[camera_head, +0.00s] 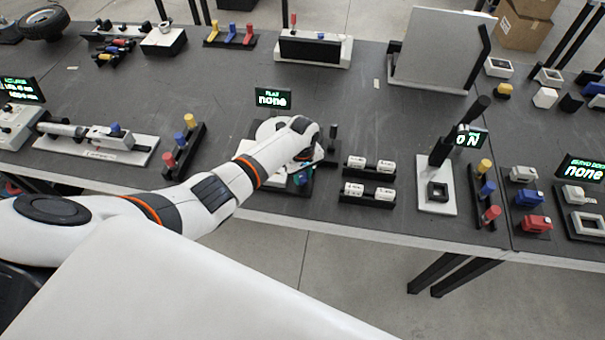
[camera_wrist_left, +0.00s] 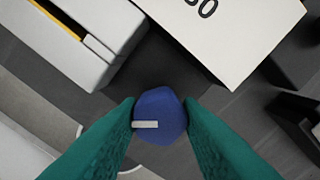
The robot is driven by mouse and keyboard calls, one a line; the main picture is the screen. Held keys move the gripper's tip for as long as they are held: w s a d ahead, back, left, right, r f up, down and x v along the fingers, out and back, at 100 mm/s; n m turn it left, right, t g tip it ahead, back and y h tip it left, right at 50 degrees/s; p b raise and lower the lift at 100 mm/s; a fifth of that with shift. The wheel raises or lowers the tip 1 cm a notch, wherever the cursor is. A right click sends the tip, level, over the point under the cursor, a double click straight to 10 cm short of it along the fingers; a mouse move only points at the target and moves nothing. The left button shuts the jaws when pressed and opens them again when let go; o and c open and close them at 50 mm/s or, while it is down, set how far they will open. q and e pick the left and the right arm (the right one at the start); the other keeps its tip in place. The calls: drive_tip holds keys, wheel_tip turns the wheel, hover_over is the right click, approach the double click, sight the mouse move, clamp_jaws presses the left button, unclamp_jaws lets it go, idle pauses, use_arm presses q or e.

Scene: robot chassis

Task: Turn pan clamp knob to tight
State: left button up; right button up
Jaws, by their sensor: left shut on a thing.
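A blue faceted knob (camera_wrist_left: 162,108) with a white pointer mark shows in the left wrist view. The mark points left and lies roughly level in that picture. My left gripper (camera_wrist_left: 160,122) has its two teal fingers on either side of the knob and is shut on it. In the head view my left arm reaches over the station with the small "none" display (camera_head: 272,98), and the left gripper (camera_head: 302,177) is partly hidden under the wrist. The knob and most of the clamp are hidden there by my arm. My right gripper is not in view.
A white block with printed digits (camera_wrist_left: 225,30) and a grey-white housing (camera_wrist_left: 75,40) stand close to the fingers. Several white labelled cylinders (camera_head: 370,191) sit in black racks right of the station. A black upright handle (camera_head: 333,133) stands beside it.

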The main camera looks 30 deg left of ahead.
use_arm(q)
drive_tip(key=m+p, duration=0.1)
drive_tip(key=m, duration=0.9)
drive_tip(key=shift+p, duration=0.3)
drive_tip(key=m, duration=0.5)
drive_tip(key=shift+m, duration=2.4)
drive_tip(key=o, duration=1)
